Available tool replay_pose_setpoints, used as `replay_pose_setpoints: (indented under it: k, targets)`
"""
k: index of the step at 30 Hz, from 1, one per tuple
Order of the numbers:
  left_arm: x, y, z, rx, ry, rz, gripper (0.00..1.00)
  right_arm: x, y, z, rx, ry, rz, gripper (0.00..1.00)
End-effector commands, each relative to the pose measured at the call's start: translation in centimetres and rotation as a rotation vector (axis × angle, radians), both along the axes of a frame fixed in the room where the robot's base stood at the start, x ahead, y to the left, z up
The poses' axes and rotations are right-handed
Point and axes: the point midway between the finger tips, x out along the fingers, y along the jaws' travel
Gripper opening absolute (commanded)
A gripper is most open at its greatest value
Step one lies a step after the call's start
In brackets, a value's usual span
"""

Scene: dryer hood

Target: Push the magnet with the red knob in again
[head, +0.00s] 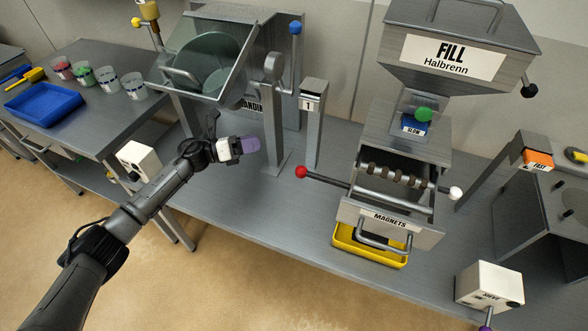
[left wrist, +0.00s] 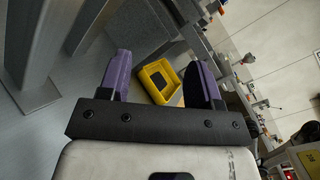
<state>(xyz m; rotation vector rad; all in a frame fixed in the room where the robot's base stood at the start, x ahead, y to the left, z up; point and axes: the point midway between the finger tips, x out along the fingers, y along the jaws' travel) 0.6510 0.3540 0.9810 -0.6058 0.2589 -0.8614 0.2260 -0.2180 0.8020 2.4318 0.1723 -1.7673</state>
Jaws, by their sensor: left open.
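The red knob (head: 301,172) is on the end of a dark rod (head: 327,181) that sticks out to the left from the magnet housing (head: 388,219), labelled MAGNETS. A white knob (head: 456,193) shows at the housing's right side. Ringed bars (head: 397,177) lie across the open housing. My left gripper (head: 250,145), with purple fingers, is up and to the left of the red knob, apart from it. In the left wrist view the left gripper (left wrist: 165,82) is open with nothing held; the red knob cannot be made out there. My right gripper is not in view.
A yellow tray (head: 370,252) sits under the magnet housing and also shows in the left wrist view (left wrist: 160,65). A post marked 1 (head: 313,130) and a stand with a blue-knobbed lever (head: 295,28) rise behind my left gripper. Bench surface (head: 250,205) in front is clear.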

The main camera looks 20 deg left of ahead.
Motion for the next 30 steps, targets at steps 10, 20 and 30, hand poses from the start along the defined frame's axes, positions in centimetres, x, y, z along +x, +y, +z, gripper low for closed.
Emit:
replay_pose_setpoints:
  k: [10,20,30]
  targets:
    - [-6.4,-3.3,-0.4,0.187,-0.316,-0.439,0.58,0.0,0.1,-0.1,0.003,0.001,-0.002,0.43]
    - [-6.0,-5.4,-0.3,0.222,-0.394,-0.442,0.58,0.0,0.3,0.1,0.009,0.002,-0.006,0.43]
    - [-4.6,-11.5,-0.3,0.221,-0.392,-0.442,0.58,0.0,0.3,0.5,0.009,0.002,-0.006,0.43]
